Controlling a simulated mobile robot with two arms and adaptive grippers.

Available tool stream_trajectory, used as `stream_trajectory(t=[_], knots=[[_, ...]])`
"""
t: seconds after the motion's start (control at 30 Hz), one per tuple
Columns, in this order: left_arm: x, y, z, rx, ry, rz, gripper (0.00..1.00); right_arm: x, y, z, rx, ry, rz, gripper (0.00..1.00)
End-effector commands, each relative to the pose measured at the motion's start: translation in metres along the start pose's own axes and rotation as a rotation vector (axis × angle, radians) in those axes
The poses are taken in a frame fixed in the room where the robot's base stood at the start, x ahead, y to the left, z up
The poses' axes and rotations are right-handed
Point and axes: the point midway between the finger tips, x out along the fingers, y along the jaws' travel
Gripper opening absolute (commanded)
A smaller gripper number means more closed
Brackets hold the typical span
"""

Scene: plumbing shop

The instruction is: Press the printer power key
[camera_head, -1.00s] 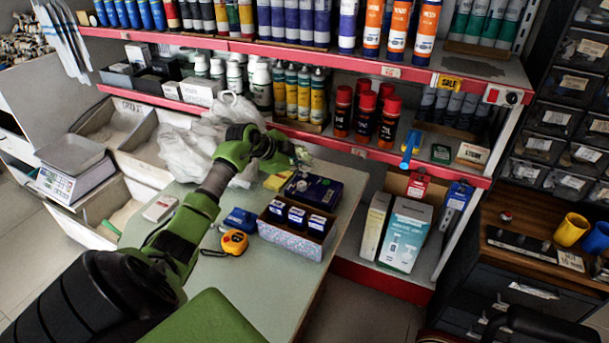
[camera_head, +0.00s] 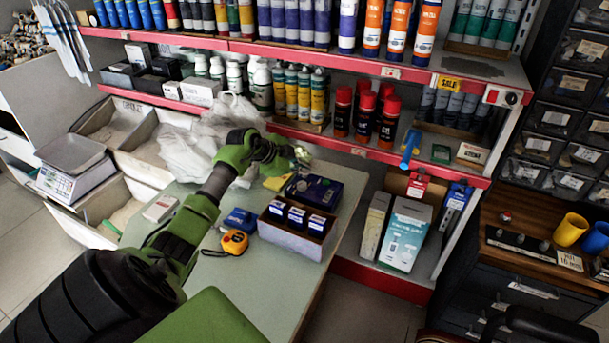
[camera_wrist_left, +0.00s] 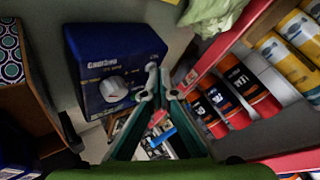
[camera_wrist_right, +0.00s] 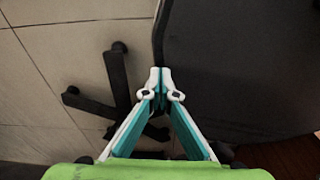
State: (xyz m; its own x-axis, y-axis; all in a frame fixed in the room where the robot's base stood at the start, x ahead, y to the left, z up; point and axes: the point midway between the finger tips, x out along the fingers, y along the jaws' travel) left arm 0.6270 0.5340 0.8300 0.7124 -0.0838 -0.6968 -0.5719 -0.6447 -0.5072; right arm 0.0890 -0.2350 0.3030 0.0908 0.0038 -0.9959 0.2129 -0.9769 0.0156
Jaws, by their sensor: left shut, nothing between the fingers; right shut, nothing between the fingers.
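I cannot make out a printer or its power key for certain in these views. My left gripper (camera_head: 300,156) is shut and empty, reaching over the far end of the pale green table, in front of the red-edged shelf. A dark blue box (camera_head: 318,191) with a round grey knob picture or dial lies just below and beside it; it also shows in the left wrist view (camera_wrist_left: 116,68), left of the shut fingertips (camera_wrist_left: 157,82). My right gripper (camera_wrist_right: 161,82) is shut and empty beside a dark panel, and is out of the head view.
The table (camera_head: 262,290) holds a tray of small blue boxes (camera_head: 297,231), a yellow tape measure (camera_head: 234,242) and a blue packet (camera_head: 241,221). A plastic bag (camera_head: 195,150) lies behind my left arm. Red-capped cans (camera_head: 388,120) stand on the shelf (camera_head: 340,146). A scale (camera_head: 72,165) stands left.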

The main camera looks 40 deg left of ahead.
Motion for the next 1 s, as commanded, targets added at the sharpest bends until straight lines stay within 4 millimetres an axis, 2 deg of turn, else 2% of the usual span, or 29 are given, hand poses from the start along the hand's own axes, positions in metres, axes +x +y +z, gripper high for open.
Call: stream_trajectory(t=[0.27, 0.6, 1.0], knots=[[0.000, 0.000, 0.000, 0.000, 0.000, 0.001, 0.00, -0.002, 0.000, 0.000, 0.000, 0.000, 0.000, 0.00], [-0.008, -0.006, -0.006, 0.000, -0.001, 0.001, 0.00, -0.020, 0.001, -0.002, 0.000, 0.000, 0.000, 0.00], [-0.009, -0.007, -0.007, 0.000, -0.001, 0.000, 0.00, -0.022, 0.001, -0.002, 0.000, 0.000, 0.001, 0.00]])
